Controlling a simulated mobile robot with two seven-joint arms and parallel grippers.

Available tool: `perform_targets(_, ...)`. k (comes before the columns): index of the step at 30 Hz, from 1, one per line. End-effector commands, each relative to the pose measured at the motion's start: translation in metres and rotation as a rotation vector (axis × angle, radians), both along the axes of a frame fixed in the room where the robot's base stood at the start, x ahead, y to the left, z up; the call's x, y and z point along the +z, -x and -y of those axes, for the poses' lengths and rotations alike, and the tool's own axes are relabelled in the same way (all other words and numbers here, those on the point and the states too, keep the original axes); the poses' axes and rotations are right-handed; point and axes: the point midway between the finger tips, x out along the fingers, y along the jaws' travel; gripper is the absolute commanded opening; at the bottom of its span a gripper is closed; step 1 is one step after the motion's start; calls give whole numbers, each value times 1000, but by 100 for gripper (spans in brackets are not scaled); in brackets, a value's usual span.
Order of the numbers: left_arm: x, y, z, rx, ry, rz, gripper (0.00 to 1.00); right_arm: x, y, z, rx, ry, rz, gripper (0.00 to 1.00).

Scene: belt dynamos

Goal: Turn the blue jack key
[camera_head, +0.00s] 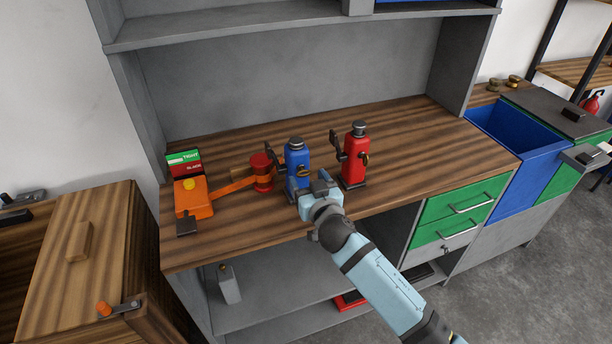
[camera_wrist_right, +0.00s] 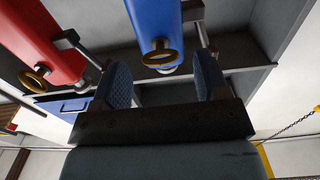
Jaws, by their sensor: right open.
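The blue jack (camera_head: 297,156) stands upright on the wooden bench top, between an orange device and a red jack. Its key is a brass ring (camera_wrist_right: 163,57) in the right wrist view, low on the blue body (camera_wrist_right: 155,22). My right gripper (camera_head: 316,187) is just in front of the blue jack, at its lower right in the head view. In the right wrist view its two fingers (camera_wrist_right: 162,72) are apart, with the ring in the gap between them. I cannot tell whether either finger touches it. My left gripper is not in view.
The red jack (camera_head: 355,157) stands close to the right, with its own brass ring (camera_wrist_right: 35,78). An orange belt device (camera_head: 195,197) and a green and red TIGHT/SLACK sign (camera_head: 184,163) are at the left. The bench top (camera_head: 440,150) is clear to the right.

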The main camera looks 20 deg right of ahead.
Motion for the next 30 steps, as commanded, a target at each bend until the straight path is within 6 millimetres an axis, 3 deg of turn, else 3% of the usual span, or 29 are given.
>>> perform_targets(4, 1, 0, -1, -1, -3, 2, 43, 0, -13, 0, 0, 0, 0, 68)
perform_targets(14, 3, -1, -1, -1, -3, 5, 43, 0, -17, -1, 0, 0, -1, 68)
perform_targets(21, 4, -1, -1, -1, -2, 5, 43, 0, -17, -1, 0, 0, -1, 19)
perform_targets(30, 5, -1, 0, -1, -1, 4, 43, 0, -17, -1, 0, 25, 0, 19)
